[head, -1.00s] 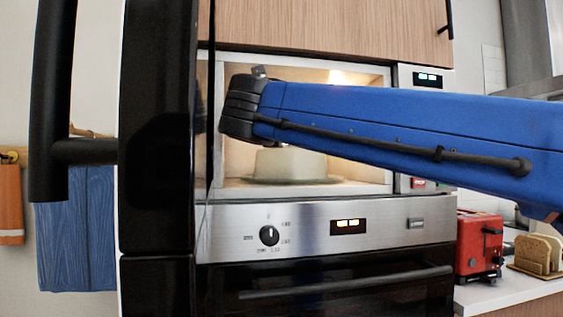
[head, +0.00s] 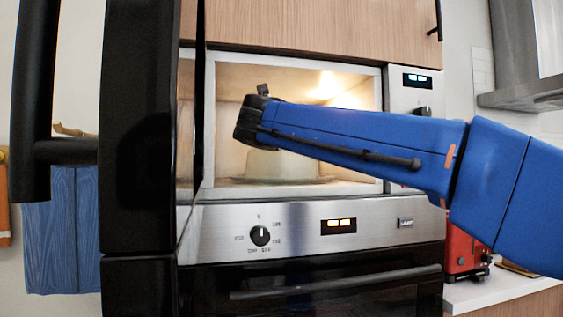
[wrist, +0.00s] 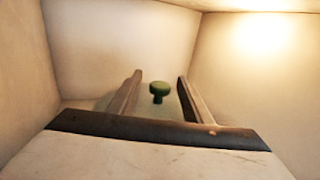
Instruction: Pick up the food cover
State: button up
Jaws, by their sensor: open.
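The food cover (head: 280,165) is a pale, low dome standing inside the open microwave, partly hidden behind my arm in the head view. My gripper (wrist: 158,80) is open, one finger on each side of the knob, with visible gaps on both sides. Whether the fingers reach down to the knob's height is hard to tell. In the head view my arm hides the fingers.
The lit microwave cavity (head: 232,80) has walls and a ceiling close around my gripper. Its dark open door (head: 150,130) stands at the left. An oven (head: 300,270) is below. A red toaster (head: 462,250) sits on the counter at the right.

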jog(key=shift+w, duration=0.1)
jog(key=shift+c, duration=0.7)
grip_shut()
jog(key=shift+r, duration=0.1)
